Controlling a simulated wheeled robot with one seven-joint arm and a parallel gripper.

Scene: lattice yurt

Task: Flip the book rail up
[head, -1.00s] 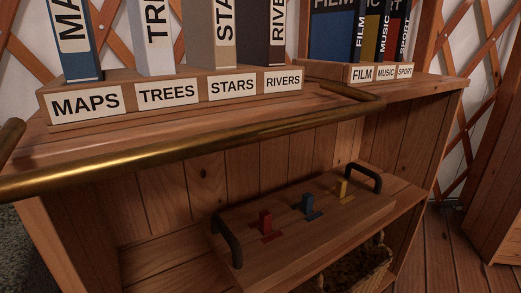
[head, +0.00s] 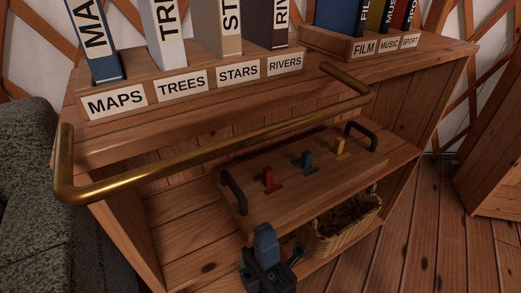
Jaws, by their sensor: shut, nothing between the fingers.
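The book rail (head: 215,148) is a brass-coloured bar with a bent arm at each end. It stands out in front of the shelf top's front edge, below the row of books, and crosses the view of the open compartment. Its left corner (head: 66,190) is nearer to me than its right one. My gripper (head: 265,232) is at the bottom middle, dark with a blue fingertip part. Its fingers look closed and hold nothing. It appears below the rail in the picture and apart from it, in front of the lower shelf.
Labelled books stand in wooden holders (head: 190,88) on the shelf top (head: 130,140). Below is a board (head: 300,180) with black handles and red, blue and yellow levers. A wicker basket (head: 345,228) sits lower. A grey cushioned seat (head: 35,220) is at left; floor (head: 425,235) is clear at right.

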